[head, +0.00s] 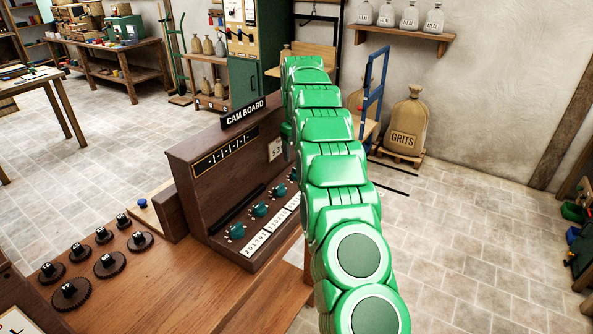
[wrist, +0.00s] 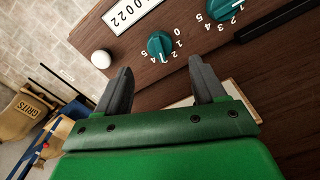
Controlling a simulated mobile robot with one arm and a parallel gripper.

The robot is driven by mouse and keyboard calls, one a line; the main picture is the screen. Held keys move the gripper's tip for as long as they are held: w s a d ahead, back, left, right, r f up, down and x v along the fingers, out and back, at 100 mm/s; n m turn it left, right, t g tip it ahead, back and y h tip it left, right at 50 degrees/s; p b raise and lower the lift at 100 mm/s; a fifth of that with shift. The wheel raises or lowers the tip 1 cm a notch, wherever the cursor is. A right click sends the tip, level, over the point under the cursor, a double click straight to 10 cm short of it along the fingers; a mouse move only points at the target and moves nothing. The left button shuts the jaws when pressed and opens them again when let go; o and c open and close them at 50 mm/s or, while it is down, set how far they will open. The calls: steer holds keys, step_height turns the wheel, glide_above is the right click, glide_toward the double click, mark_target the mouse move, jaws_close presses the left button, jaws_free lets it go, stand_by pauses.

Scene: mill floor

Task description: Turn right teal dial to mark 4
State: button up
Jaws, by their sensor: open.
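The right teal dial (wrist: 160,45) sits on the brown sloping face of the cam board, with white numerals around its edge. Its exact pointer setting is too small to read surely. My gripper (wrist: 161,66) is open and empty. Its two dark fingers stand apart, with the dial beyond and between their tips in the picture; I see no grip on it. Another teal dial (wrist: 223,9) is at the top right of the wrist view. In the head view, several teal dials (head: 260,210) run along the cam board (head: 188,167). My green arm hides the board's right end and the gripper there.
A white round knob (wrist: 101,59) is close to the left finger in the wrist view. A white number strip (wrist: 132,12) lies above it. Dark toothed gears (head: 109,264) sit on the bench at left.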

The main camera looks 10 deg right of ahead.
mark_target(296, 170)
steer(key=shift+f+n, duration=0.15)
steer(key=shift+n, duration=0.35)
steer(key=shift+f, duration=3.8)
steer(key=shift+c, duration=0.2)
steer(key=c, duration=1)
steer(key=shift+m, duration=0.3)
steer(key=shift+c, duration=0.2)
steer(key=shift+m, duration=3.2)
